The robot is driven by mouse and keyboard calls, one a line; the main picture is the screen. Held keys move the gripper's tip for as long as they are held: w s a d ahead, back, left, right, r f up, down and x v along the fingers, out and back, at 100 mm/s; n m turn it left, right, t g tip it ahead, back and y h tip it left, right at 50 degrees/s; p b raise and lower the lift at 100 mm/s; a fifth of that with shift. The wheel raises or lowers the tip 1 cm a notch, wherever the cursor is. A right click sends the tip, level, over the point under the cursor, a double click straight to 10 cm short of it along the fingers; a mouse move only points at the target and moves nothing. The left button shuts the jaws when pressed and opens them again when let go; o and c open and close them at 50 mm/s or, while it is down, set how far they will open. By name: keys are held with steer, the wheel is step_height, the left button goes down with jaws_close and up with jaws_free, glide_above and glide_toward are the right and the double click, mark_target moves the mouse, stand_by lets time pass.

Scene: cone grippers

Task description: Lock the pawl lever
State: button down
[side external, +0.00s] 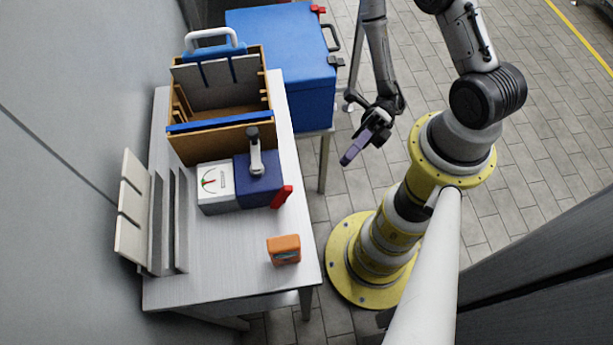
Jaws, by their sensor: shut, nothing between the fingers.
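A navy block (260,190) stands on the table beside a white gauge box (215,190). A grey lever with a dark knob (255,155) stands up from the block's top. A red handle (282,197) sticks out at the block's right side. I cannot tell which of the two is the pawl lever, or whether it is locked. My gripper (350,155), with purple fingers, is shut and empty. In the picture it is to the right of the table, well apart from both levers.
A wooden crate (215,145) with grey dividers stands behind the block. A blue chest (275,60) with black handles is at the back. An orange box (284,250) stands near the table's front right. Upright grey panels (165,220) line the left edge. The table's front middle is clear.

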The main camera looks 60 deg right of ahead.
glide_toward(281, 197)
steer(key=s+a, duration=0.2)
steer(key=s, duration=0.3)
steer(key=shift+w+a+r, duration=0.5)
steer(key=shift+w+a, duration=0.2)
steer(key=shift+w, duration=0.05)
steer(key=shift+w+a+r, duration=0.5)
steer(key=shift+w+a, duration=0.15)
steer(key=shift+w, duration=0.15)
